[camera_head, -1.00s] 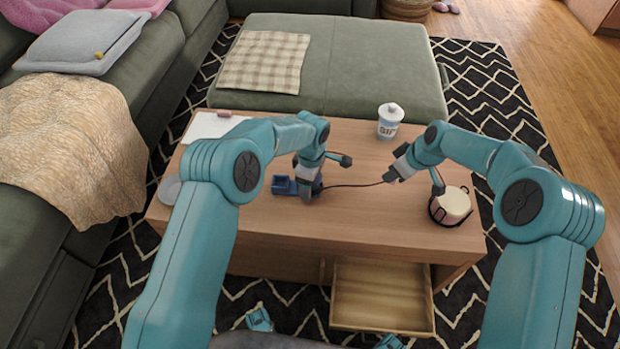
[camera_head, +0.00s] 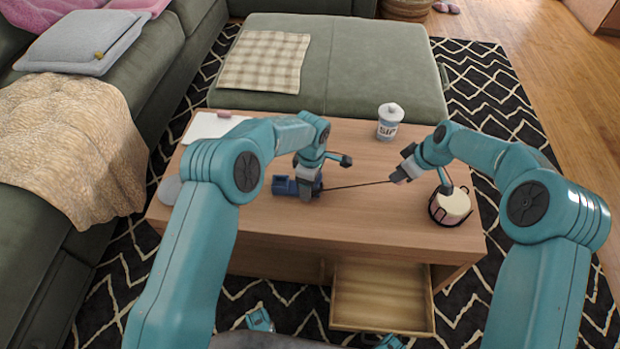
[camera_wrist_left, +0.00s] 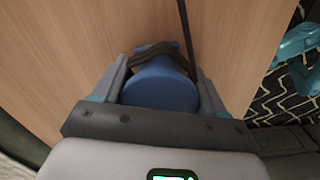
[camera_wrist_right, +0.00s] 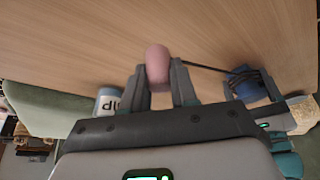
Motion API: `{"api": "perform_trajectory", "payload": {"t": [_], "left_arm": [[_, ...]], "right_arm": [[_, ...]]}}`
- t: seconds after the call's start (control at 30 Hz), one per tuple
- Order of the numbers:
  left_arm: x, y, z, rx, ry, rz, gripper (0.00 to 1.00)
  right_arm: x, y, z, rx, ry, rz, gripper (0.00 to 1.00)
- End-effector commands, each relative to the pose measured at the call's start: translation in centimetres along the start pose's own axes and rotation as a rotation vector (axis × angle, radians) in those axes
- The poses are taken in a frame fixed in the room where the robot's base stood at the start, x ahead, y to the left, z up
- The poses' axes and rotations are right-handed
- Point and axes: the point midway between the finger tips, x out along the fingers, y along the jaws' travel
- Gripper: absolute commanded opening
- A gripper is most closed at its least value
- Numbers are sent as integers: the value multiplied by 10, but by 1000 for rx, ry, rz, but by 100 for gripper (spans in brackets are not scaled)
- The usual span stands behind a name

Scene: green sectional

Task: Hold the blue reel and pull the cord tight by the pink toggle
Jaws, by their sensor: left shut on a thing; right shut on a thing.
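The blue reel (camera_wrist_left: 160,88) sits between the fingers of my left gripper (camera_wrist_left: 158,82), which is shut on it. In the head view the reel's blue base (camera_head: 285,186) shows on the wooden table beside my left gripper (camera_head: 308,190). A dark cord (camera_head: 355,185) runs straight from the reel to my right gripper (camera_head: 396,178). In the right wrist view the pink toggle (camera_wrist_right: 157,66) is held between the fingers of my right gripper (camera_wrist_right: 158,85). The reel also shows there (camera_wrist_right: 243,84), with the cord leading to it. In the head view the toggle is mostly hidden.
A white-lidded jar (camera_head: 390,122) stands at the table's back. A cream pot in a dark holder (camera_head: 452,207) stands at the right, close to my right arm. A white sheet (camera_head: 208,126) and a grey disc (camera_head: 170,190) lie at the left. An open drawer (camera_head: 382,296) juts out in front.

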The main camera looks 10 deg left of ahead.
Motion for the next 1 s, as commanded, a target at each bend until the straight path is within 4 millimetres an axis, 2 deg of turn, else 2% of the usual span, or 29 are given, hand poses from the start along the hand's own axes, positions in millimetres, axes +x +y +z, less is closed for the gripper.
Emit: {"api": "perform_trajectory", "payload": {"t": [0.63,1.0], "left_arm": [[0,0,0,0,0,0,40],[0,0,0,0,0,0,40]], "right_arm": [[0,-1,-1,0,0,1,0],[5,-13,-12,-1,0,0,0]]}}
